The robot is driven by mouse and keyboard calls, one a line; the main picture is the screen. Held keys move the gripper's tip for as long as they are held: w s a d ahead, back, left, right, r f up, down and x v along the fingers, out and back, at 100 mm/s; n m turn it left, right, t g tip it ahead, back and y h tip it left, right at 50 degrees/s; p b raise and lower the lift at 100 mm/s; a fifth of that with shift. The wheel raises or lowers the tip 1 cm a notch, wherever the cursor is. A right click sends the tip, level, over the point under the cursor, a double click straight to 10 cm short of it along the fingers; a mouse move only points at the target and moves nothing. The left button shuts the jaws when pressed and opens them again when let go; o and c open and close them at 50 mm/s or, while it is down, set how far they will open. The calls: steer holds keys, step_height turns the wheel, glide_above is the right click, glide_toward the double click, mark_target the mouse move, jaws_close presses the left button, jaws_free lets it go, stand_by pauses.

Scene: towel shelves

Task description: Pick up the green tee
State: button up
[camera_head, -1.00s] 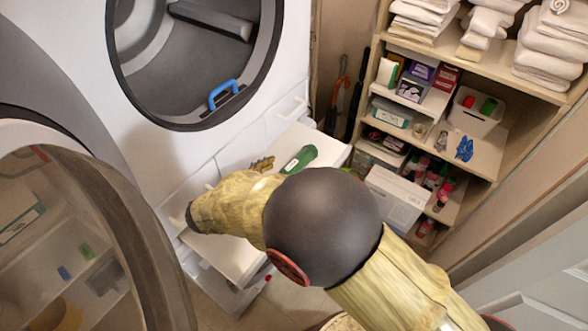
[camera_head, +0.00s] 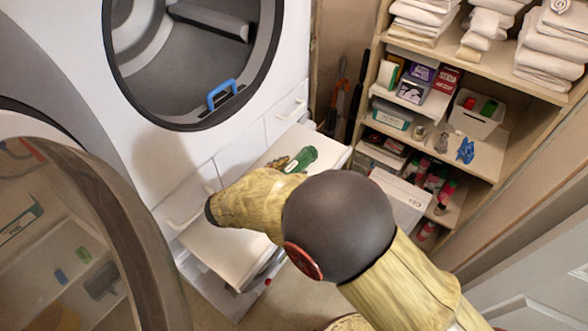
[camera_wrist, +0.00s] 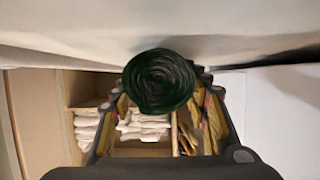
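The green tee (camera_head: 301,159) lies on the white pull-out shelf (camera_head: 215,254) below the round door opening, seen as a green, roughly cylindrical piece with a pale label. In the wrist view it shows end-on as a dark green ringed disc (camera_wrist: 158,82) between my fingers. My gripper (camera_head: 281,164) is mostly hidden behind my arm in the head view, close to the tee's left end. In the wrist view my gripper (camera_wrist: 163,90) has its fingers spread on both sides of the disc. Whether either finger touches the tee is hard to tell.
A washer with a blue latch (camera_head: 222,94) stands behind the pull-out shelf. Wooden shelving (camera_head: 490,70) at right holds folded towels (camera_head: 550,50), boxes and a white bin (camera_head: 476,122). An open round door (camera_head: 75,230) fills the left foreground.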

steer(key=c, duration=1)
steer(key=shift+o, duration=0.2)
steer(key=shift+r, duration=0.1)
